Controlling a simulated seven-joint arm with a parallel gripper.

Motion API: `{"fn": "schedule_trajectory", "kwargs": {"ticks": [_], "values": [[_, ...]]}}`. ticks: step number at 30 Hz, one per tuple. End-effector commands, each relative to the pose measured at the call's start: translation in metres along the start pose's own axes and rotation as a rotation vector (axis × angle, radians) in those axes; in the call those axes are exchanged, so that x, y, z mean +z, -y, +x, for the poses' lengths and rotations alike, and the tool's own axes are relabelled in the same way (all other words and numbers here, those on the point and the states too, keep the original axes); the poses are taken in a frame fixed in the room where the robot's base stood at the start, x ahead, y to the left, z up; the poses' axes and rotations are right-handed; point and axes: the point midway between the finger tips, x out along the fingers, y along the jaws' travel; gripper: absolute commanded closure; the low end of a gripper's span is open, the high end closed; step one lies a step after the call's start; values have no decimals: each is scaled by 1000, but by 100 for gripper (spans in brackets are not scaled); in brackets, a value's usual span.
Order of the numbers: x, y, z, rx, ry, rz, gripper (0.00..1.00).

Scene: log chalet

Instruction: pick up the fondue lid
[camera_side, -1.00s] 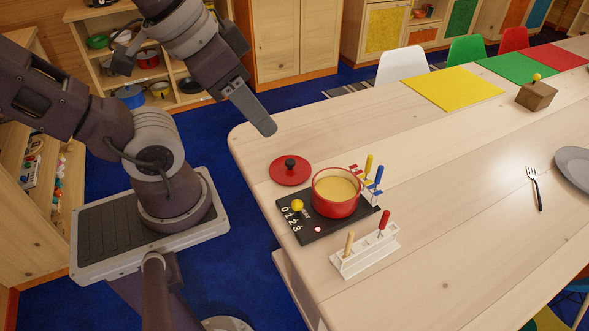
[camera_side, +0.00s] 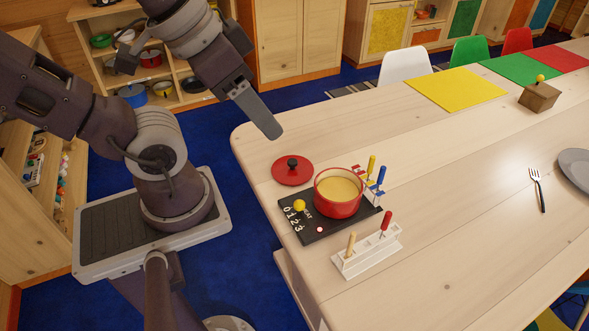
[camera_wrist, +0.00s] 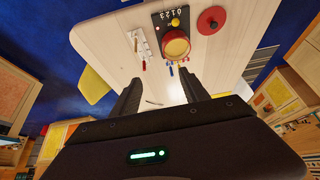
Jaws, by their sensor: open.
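The fondue lid (camera_side: 292,171) is a flat red disc with a black knob, lying on the table near its left edge. It also shows in the wrist view (camera_wrist: 211,20) at the top right. The red fondue pot (camera_side: 338,204), filled with yellow fondue, stands on a black hot plate (camera_side: 318,229) beside the lid. My gripper (camera_side: 272,130) is above the table's left end, up and left of the lid in the side view and apart from it. In the wrist view my gripper (camera_wrist: 162,88) shows two dark fingers spread wide with nothing between them.
A white fork rack (camera_side: 366,251) and several coloured fondue forks (camera_side: 372,168) stand close to the pot. A fork (camera_side: 537,190), a grey plate (camera_side: 577,168) and a wooden box (camera_side: 539,97) are farther right.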

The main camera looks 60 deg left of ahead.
Motion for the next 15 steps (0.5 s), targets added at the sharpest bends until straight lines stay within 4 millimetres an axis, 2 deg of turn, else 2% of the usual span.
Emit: {"fn": "schedule_trajectory", "kwargs": {"ticks": [8, 10, 13, 15], "values": [[-1, 1, 1, -3, 2, 6, 47], [-11, 6, 7, -23, 25, 55, 47], [-42, 30, 33, -72, 112, 250, 47], [-66, 58, 65, -85, 199, 447, 47]]}}
